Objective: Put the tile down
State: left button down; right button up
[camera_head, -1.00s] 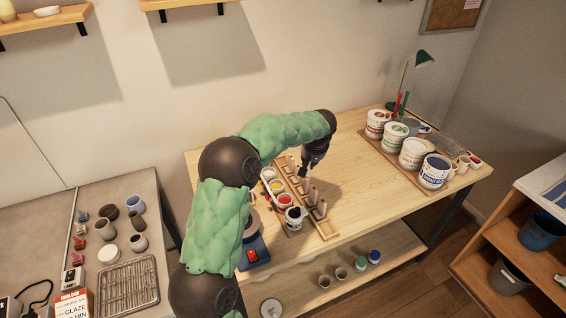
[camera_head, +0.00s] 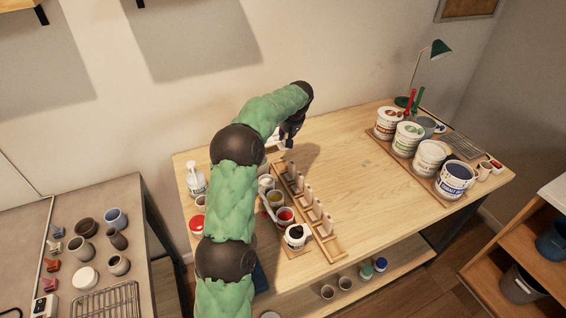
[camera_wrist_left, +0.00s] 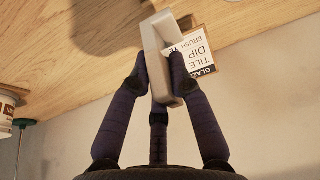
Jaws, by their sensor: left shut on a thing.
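In the left wrist view a pale grey tile (camera_wrist_left: 155,58) is held edge-on between the fingers of my left gripper (camera_wrist_left: 160,78). The tile is tilted, and wooden tabletop shows behind it. I cannot tell whether it touches the table. In the head view my left gripper (camera_head: 288,134) is near the back of the table, just behind a wooden rack (camera_head: 335,249) with several upright pale pieces. The tile is small and unclear there. My right gripper is not in view.
A printed card (camera_wrist_left: 200,55) stands close behind the tile. Glaze cups, including a red one (camera_head: 285,215), sit left of the rack. Large glaze tubs (camera_head: 455,180) stand on a board at the right. The table (camera_head: 375,200) between rack and tubs is clear.

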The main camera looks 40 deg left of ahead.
pick_arm(q)
notch_tip(320, 180, down, 10)
jog(key=shift+b, duration=1)
jog(key=shift+f, duration=0.15)
jog(key=c, duration=1.2)
grip_release()
jog(key=shift+o, duration=0.2)
jog(key=shift+r, duration=0.35)
jog(key=p+v, duration=0.2)
jog(key=v, duration=0.9)
jog(key=shift+r, duration=0.3)
